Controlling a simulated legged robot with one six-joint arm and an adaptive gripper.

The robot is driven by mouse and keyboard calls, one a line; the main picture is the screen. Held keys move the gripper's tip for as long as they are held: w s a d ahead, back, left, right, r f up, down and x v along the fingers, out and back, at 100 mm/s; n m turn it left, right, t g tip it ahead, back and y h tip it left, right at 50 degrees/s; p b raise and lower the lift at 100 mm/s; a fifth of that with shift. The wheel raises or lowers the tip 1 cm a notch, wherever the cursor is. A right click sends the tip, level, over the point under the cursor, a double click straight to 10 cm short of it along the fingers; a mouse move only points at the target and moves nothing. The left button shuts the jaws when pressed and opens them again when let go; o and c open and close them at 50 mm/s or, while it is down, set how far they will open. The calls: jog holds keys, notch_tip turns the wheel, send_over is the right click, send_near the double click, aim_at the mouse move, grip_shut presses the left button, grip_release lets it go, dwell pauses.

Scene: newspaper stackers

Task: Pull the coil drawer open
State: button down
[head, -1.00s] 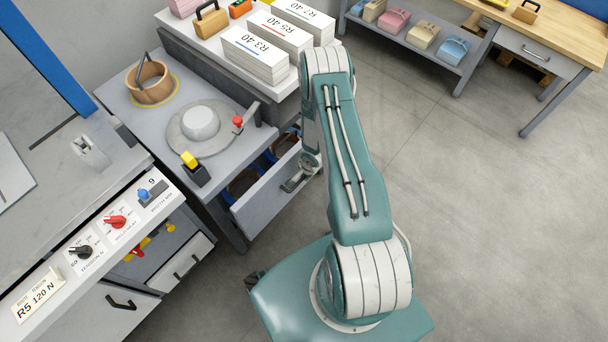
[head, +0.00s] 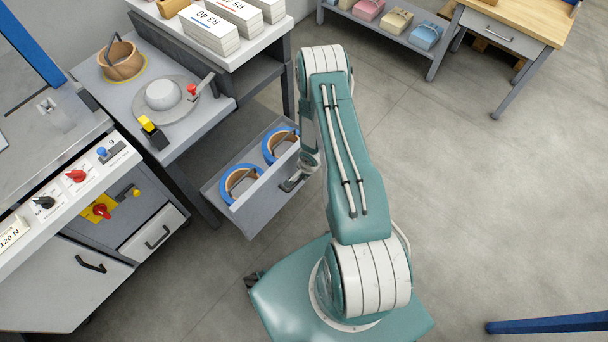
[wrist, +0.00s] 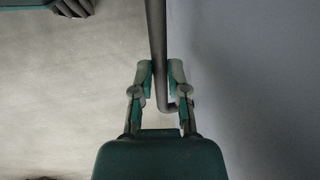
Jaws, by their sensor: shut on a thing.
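The coil drawer (head: 258,207) stands pulled well out below the bench with the round turntable. Inside it two coils show, a near blue-rimmed coil (head: 229,182) and a far blue-rimmed coil (head: 270,142), each with a brown strap or core. My gripper (head: 291,184) is at the drawer's front, partly hidden by my arm in the head view. In the wrist view my gripper (wrist: 160,82) has a finger on each side of the drawer's bar handle (wrist: 157,40) and is shut on it. The grey drawer front (wrist: 240,80) fills the right of that view.
Paper stacks (head: 208,30) stand on the white shelf. A blue bar (head: 548,324) enters at lower right. The floor (head: 450,190) right of my arm is clear.

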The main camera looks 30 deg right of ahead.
jog(key=c, duration=0.6)
grip_release()
jog(key=shift+c, duration=0.2)
jog(key=shift+r, duration=0.1)
notch_tip(320, 180, up, 11)
jog(key=s, duration=0.2)
jog(key=shift+d+r, duration=0.2)
jog(key=shift+d, duration=0.25)
